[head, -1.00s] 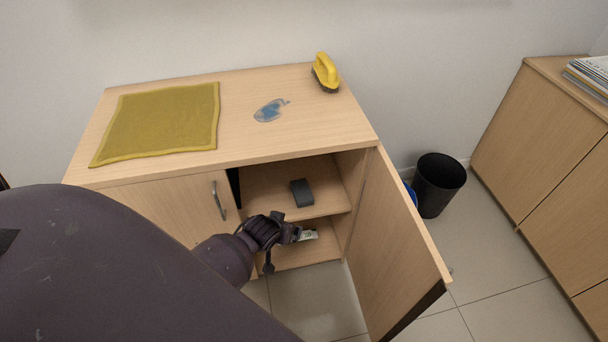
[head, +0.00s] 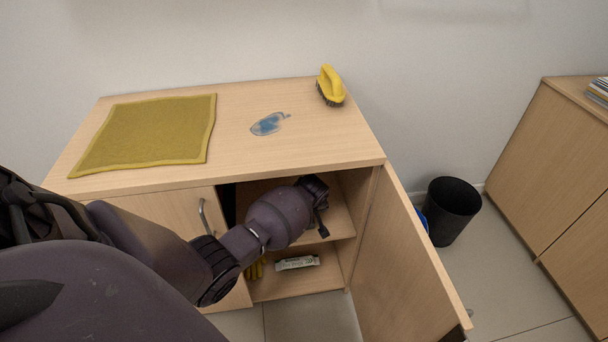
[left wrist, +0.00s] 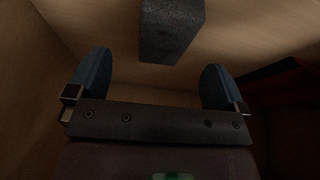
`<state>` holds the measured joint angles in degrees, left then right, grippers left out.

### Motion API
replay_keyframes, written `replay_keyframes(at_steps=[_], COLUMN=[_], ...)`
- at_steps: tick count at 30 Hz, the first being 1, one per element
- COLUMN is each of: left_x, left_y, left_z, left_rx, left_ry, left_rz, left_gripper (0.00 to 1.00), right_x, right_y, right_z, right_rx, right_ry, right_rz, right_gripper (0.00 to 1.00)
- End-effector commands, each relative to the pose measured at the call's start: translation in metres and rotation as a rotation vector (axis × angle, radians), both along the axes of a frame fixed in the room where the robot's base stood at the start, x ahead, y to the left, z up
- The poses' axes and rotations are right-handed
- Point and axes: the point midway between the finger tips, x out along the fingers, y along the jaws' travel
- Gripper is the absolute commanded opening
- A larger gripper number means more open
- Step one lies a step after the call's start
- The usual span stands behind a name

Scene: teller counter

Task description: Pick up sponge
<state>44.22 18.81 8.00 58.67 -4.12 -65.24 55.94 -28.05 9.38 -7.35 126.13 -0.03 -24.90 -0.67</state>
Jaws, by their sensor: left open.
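The sponge (left wrist: 170,30) is a dark grey block on the cabinet's upper shelf. In the left wrist view it sits at the top, just beyond the fingertips and between their lines. My left gripper (left wrist: 160,75) is open and empty, its two blue fingers spread apart. In the head view my left arm reaches into the open cabinet, and my left gripper (head: 315,185) is over the upper shelf. The sponge is hidden behind it there. My right gripper is not in view.
The right cabinet door (head: 410,250) stands open; the left door (head: 165,222) is shut.

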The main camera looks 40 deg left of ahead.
Motion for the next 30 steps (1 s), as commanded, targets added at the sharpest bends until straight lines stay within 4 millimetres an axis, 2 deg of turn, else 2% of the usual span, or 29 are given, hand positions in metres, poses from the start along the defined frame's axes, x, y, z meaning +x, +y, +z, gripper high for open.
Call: replay_keyframes(at_steps=[1,7,11,15,20,24,25,30], left_x=[-0.003,0.001,0.002,0.006,0.011,0.013,0.013,0.012], left_y=[0.002,0.009,0.018,0.025,0.028,0.028,0.028,0.028], left_z=[-0.012,-0.021,-0.038,-0.056,-0.057,-0.054,-0.054,-0.054], left_rx=[0.000,0.003,0.002,0.001,0.000,0.000,0.000,0.001], left_ry=[0.010,0.007,0.013,0.014,0.005,0.001,0.001,0.001], left_rz=[0.000,-0.001,-0.002,-0.003,-0.002,-0.002,-0.002,-0.001], left_gripper=[0.98,0.98,0.98,0.98,0.98,0.98,0.96,0.70], right_x=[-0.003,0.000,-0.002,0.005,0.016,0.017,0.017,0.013], right_y=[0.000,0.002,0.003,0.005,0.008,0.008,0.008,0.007], right_z=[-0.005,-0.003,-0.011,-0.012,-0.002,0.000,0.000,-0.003], right_rx=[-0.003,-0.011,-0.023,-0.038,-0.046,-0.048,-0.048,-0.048], right_ry=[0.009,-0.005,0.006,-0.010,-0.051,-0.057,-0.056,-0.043], right_rz=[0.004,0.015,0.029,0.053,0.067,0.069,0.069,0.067], right_gripper=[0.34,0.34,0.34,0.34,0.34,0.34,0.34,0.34])
